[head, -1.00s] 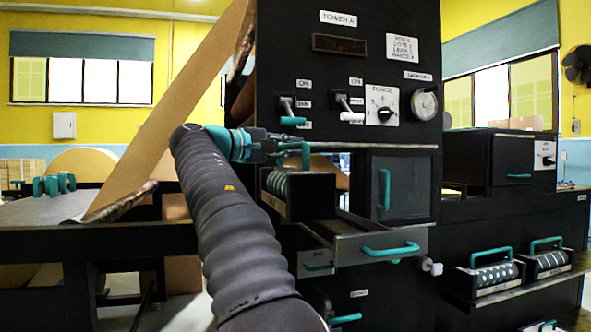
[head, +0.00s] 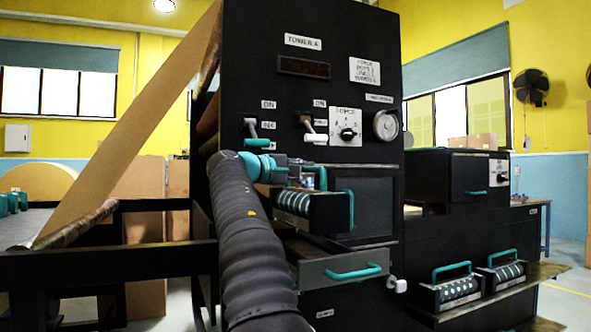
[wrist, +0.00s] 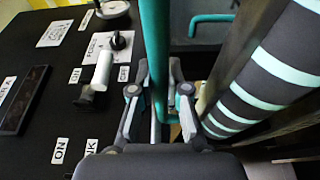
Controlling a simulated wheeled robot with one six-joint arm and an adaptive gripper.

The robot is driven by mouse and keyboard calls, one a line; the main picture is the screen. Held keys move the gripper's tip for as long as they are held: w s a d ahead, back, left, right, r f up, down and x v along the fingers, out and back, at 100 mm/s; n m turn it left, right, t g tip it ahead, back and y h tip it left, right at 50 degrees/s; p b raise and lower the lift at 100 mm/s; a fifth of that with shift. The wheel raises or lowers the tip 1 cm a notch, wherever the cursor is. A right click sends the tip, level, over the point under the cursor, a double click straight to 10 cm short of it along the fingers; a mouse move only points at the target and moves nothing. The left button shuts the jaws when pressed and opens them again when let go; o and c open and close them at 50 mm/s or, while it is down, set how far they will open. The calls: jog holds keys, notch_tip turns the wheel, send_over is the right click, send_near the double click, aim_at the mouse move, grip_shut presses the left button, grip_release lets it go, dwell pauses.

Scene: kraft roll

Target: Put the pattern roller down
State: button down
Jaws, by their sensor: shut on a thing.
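My gripper (head: 300,170) is shut on the teal handle (wrist: 155,50) of a pattern roller. The roller (head: 305,204) has a dark body with pale diagonal stripes, and its striped face (wrist: 268,75) is at the right in the wrist view. A dotted roller (head: 458,291) and a striped roller (head: 504,276) sit side by side on a low shelf at right, teal handles up.
A teal door handle (head: 350,208) stands just right of the held roller. A brown paper sheet (head: 140,125) slopes down at left. Floor is open at far right.

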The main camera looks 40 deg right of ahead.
jog(key=shift+s+f+b, duration=0.1)
jog(key=shift+f+b, duration=0.9)
jog(key=shift+f, duration=2.35)
jog(key=c, duration=1.2)
grip_release()
jog(key=shift+f, duration=0.25)
jog(key=shift+o, duration=0.2)
jog(key=shift+r, duration=0.15)
jog(key=a+b, duration=0.1)
jog(key=a, duration=1.1)
jog(key=shift+s, duration=0.35)
jog(key=s+a+f+t+y, duration=0.1)
jog(key=s+a+f+y, duration=0.5)
jog(key=f, duration=0.8)
jog(key=s+a+f+t+y, duration=0.2)
jog(key=s+a+f+y, duration=0.4)
jog(key=s+a+f, duration=0.4)
jog(key=s+a+f+t+y, duration=0.1)
jog(key=s+a+f+y, duration=0.5)
jog(key=s+f, duration=0.7)
notch_tip(320, 180, down, 5)
jog(key=a, duration=0.2)
jog(key=shift+s+a+r+m, duration=0.2)
jog(key=shift+a+m, duration=0.1)
jog(key=shift+m, duration=0.1)
